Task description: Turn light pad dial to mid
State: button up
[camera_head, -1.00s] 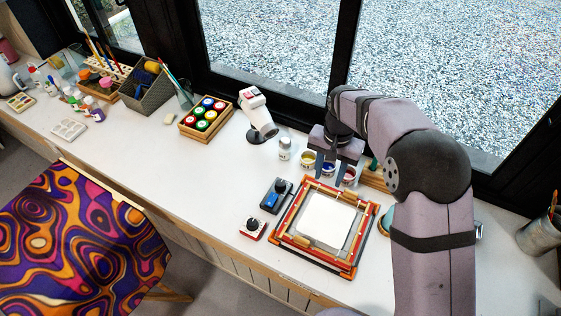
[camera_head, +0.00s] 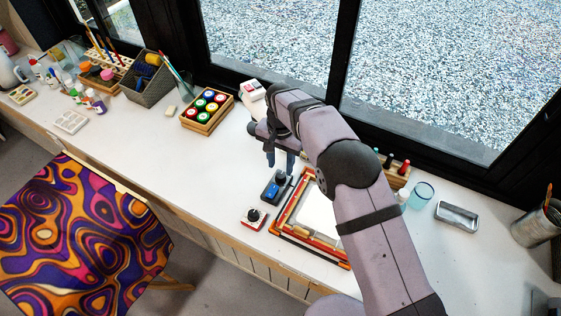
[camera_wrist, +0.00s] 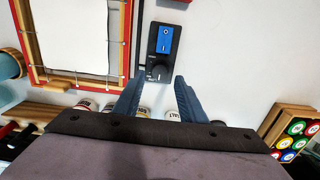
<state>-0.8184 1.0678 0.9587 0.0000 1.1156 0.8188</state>
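My gripper (camera_head: 280,160) is open and points down just above the dial. In the wrist view its two blue fingers (camera_wrist: 160,82) are spread, one on each side of the dial's near side, with nothing between them. I cannot tell whether they touch it. The dial's pointer setting is too small to read.
A wooden tray of colored jars (camera_head: 207,110) is at the back left. Paint jars (camera_wrist: 172,115) stand behind my fingers. The table's left front is clear.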

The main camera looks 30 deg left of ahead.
aim_at(281, 175)
jog(key=shift+f+b, duration=1.1)
jog(key=shift+f, duration=0.9)
